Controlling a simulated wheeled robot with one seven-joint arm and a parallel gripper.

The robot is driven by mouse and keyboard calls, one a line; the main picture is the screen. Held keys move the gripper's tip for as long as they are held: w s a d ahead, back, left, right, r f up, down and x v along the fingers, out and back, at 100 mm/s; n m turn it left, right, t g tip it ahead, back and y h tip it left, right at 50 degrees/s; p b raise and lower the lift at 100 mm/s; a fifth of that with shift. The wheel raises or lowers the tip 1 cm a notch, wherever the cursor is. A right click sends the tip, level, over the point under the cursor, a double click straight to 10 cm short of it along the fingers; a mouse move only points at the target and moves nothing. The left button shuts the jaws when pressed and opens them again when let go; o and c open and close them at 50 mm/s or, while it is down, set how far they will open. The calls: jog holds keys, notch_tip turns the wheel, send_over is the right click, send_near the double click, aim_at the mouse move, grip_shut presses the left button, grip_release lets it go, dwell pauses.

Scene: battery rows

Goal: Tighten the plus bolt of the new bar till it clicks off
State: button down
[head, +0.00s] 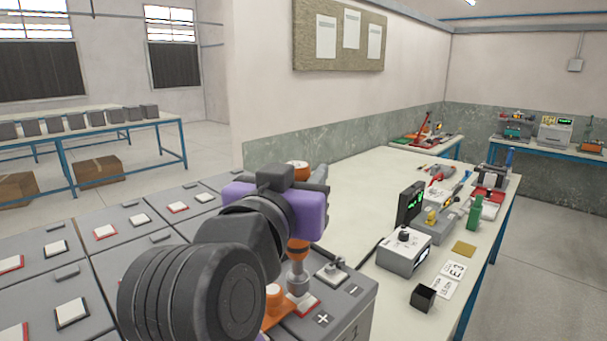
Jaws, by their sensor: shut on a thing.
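My gripper (299,180), purple and dark grey, is shut on an orange and grey upright driver (298,250). The driver's grey lower end stands over the red-edged pad beside the white plus mark (322,319) on the near right battery (345,310). The bolt under it is hidden. An orange bar (272,318) lies at the driver's foot, partly behind my arm, with an orange capped piece (273,293) on it. Whether the driver is fully seated on the bolt cannot be told.
Rows of grey batteries (35,290) with red- and black-edged pads fill the left. The bench (350,190) holds a dial box (404,252), a green-lit display (411,203), a black cube (423,298) and tools.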

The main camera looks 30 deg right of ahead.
jog(key=shift+f+b, duration=1.1)
jog(key=shift+f, duration=0.05)
dwell(4.0)
jog(key=shift+r, duration=0.1)
